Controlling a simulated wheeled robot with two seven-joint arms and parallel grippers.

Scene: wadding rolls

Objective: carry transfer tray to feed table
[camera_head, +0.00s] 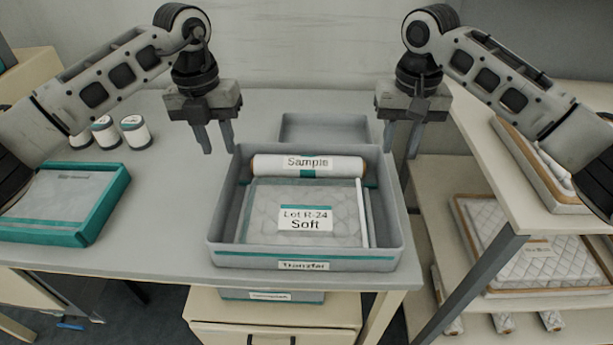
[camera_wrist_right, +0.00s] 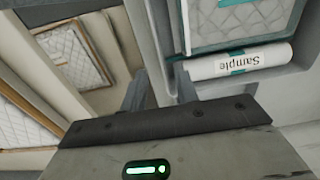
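The grey transfer tray (camera_head: 305,264), labelled "Transfer", stands on the grey table (camera_head: 170,200) near its front edge. It holds a white roll (camera_head: 308,166) labelled "Sample" and a flat quilted pack (camera_head: 262,212) labelled "Lot R-24 Soft". My left gripper (camera_head: 216,140) is open and empty above the tray's back left corner. My right gripper (camera_head: 401,142) is open, above the tray's back right side. In the right wrist view its fingers (camera_wrist_right: 158,92) are apart, with the tray's wall (camera_wrist_right: 158,40) between or just below them; I cannot tell whether they touch it.
A teal-edged tray (camera_head: 65,200) and several small white rolls (camera_head: 134,131) sit at the left. An empty grey tray (camera_head: 325,130) lies behind the transfer tray. A shelf rack (camera_head: 510,205) with quilted packs (camera_head: 535,250) stands at the right. A drawer cabinet (camera_head: 275,315) is in front.

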